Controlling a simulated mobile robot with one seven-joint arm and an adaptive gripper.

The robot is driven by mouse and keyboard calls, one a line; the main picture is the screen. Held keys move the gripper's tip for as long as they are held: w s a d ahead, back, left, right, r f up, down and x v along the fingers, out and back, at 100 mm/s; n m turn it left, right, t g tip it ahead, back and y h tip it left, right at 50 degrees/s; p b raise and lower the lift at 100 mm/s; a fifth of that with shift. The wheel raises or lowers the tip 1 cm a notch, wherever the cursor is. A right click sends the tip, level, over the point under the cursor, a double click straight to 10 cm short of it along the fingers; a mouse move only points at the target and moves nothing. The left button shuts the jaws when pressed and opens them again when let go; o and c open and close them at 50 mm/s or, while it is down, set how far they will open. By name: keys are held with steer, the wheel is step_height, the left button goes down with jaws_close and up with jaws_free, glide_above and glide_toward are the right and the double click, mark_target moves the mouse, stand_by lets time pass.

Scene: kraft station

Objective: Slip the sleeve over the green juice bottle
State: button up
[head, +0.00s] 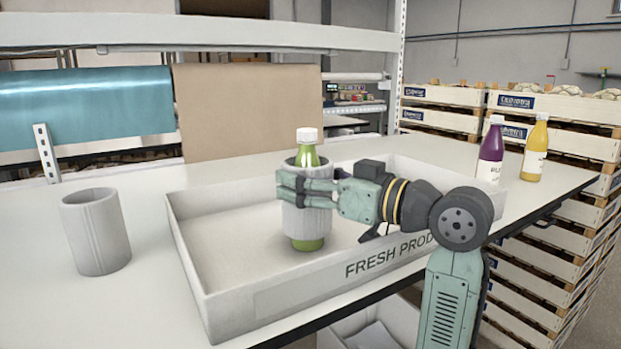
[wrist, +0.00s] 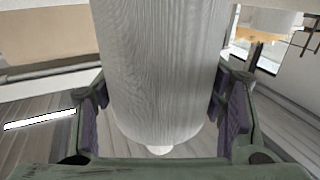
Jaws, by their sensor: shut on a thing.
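The green juice bottle (head: 308,156) with a white cap stands upright in the white tray (head: 224,298). A grey-white corrugated sleeve (head: 306,222) is around the bottle's middle. The bottle's neck and cap show above it, and its green base shows below. My gripper (head: 292,187) is shut on the sleeve from the right, near its upper part. In the wrist view the sleeve (wrist: 160,70) fills the space between my two fingers, and the bottle is mostly hidden there. Whether the sleeve touches the tray floor is hard to tell, but green shows under its lower edge.
Another sleeve (head: 96,232) stands on the table left of the tray. A purple bottle (head: 491,152) and a yellow bottle (head: 536,148) stand at the right end of the table. Stacked wooden crates (head: 560,110) are behind. The tray's left part is empty.

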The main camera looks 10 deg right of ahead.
mark_target(307, 130)
steer(key=o, duration=0.8)
steer(key=shift+c, duration=0.2)
step_height(307, 130, up, 10)
stand_by(0.4)
stand_by(0.4)
